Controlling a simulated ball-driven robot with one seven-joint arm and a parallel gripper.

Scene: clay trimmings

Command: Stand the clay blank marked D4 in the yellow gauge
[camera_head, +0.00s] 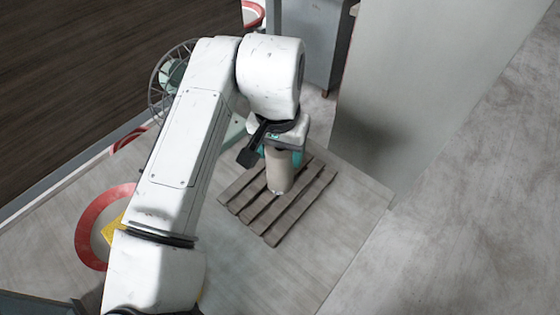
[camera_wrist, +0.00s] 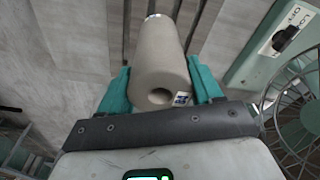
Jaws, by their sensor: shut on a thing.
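A grey-beige clay cylinder (camera_head: 279,172) is held upright between the teal fingers of my gripper (camera_head: 282,152), at the slatted rack. In the wrist view the same blank (camera_wrist: 158,62) sits between both fingers of my gripper (camera_wrist: 162,88), with a round hole in its near end and a small label beside it. The label is too small to read, so I cannot tell whether it says D4. I cannot tell whether the blank's lower end touches the slats. A yellow thing (camera_head: 111,229), possibly the gauge, shows at the left, mostly hidden behind my arm.
The dark slatted rack (camera_head: 298,219) lies on the pale table (camera_head: 345,235). A red ring (camera_head: 88,222) surrounds the yellow thing. A caged fan (camera_head: 160,88) stands behind my arm, with a switch box (camera_wrist: 270,42) near it. A grey panel (camera_head: 410,80) rises at the back right.

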